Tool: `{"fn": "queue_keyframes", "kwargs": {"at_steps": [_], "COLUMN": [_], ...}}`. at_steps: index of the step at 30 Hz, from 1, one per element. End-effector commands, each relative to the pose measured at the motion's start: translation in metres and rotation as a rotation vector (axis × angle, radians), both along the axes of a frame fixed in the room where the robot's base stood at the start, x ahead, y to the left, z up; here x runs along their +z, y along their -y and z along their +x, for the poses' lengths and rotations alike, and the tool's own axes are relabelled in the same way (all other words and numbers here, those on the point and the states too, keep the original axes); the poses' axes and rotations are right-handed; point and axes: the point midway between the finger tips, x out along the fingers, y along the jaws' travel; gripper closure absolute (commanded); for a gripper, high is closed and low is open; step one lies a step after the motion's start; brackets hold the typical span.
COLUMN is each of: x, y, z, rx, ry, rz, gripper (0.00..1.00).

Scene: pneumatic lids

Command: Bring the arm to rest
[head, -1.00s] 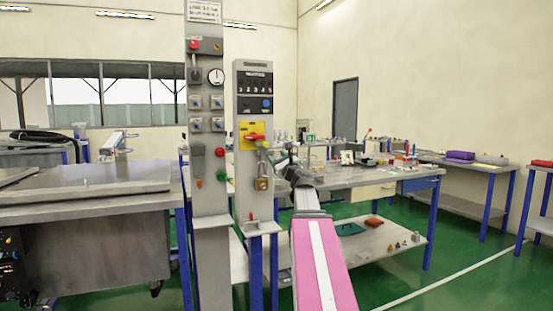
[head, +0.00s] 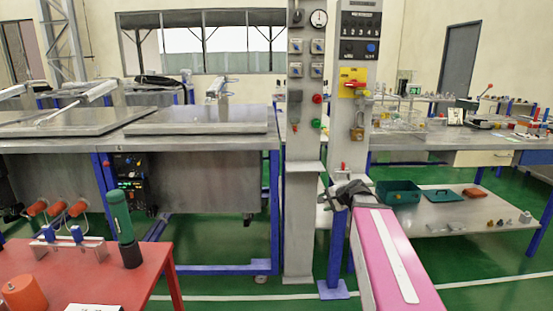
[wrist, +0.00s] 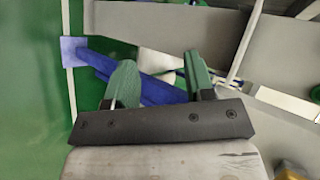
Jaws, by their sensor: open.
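My arm, pink with a white stripe, reaches forward from the bottom right of the head view. My gripper (head: 345,194) is at its far end, low in front of the blue post below the yellow-switch panel. It is small and dark there, and its fingers are hard to make out. In the wrist view my gripper (wrist: 160,75) shows two green fingers standing apart with nothing between them. Behind them are a blue post and foot, grey surfaces and green floor.
Close to the gripper stand a grey control column (head: 303,215) and a panel (head: 358,60) with a yellow switch and padlock. A red table (head: 125,270) is at the lower left. Metal lids (head: 195,121) lie on the left bench. Green floor is free between.

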Motion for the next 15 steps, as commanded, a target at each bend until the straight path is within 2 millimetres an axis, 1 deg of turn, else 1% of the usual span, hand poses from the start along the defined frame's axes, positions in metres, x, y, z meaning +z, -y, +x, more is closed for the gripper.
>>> {"fn": "queue_keyframes", "kwargs": {"at_steps": [1, 2, 3, 5, 6, 9, 10, 12, 15], "x": [-0.028, -0.044, -0.064, -0.093, -0.111, -0.149, -0.158, -0.175, -0.191], "y": [-0.010, -0.014, -0.017, -0.022, -0.024, -0.024, -0.023, -0.020, -0.016], "z": [-0.017, -0.027, -0.040, -0.060, -0.075, -0.109, -0.119, -0.138, -0.158], "rx": [0.072, 0.118, 0.180, 0.280, 0.346, 0.512, 0.559, 0.655, 0.761], "ry": [-0.040, -0.063, -0.093, -0.141, -0.173, -0.252, -0.275, -0.322, -0.374], "rz": [-0.092, -0.152, -0.230, -0.344, -0.416, -0.583, -0.627, -0.715, -0.807], "gripper": [0.51, 0.51, 0.51, 0.51, 0.51, 0.51, 0.51, 0.51, 0.51]}}
